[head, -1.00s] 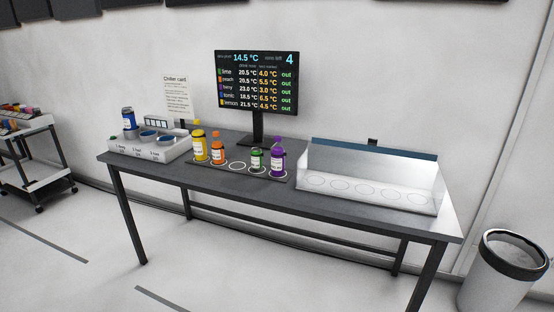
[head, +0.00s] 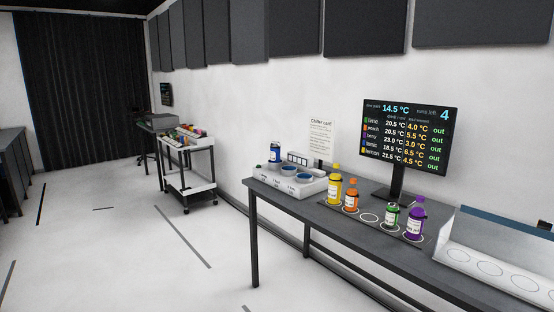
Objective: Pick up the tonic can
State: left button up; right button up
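The tonic can appears to be the blue can (head: 275,151) with a pale label, standing upright at the back left of a white tray-like unit (head: 301,190) on the table's left end. Its label is too small to read. The screen (head: 408,137) lists tonic in blue at 18.5 °C. Neither of my grippers is in view.
The dark table (head: 320,213) also holds a yellow bottle (head: 335,187), an orange bottle (head: 351,196), a green can (head: 392,216) and a purple bottle (head: 416,220). A clear-fronted bin (head: 500,250) stands at right. A cart (head: 187,168) is behind left. The floor at left is free.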

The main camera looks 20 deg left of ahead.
aim_at(275, 147)
jog(key=i+j, duration=0.25)
jog(key=i, duration=0.25)
jog(key=i+j+z, duration=0.1)
jog(key=i, duration=0.45)
jog(key=j, duration=0.1)
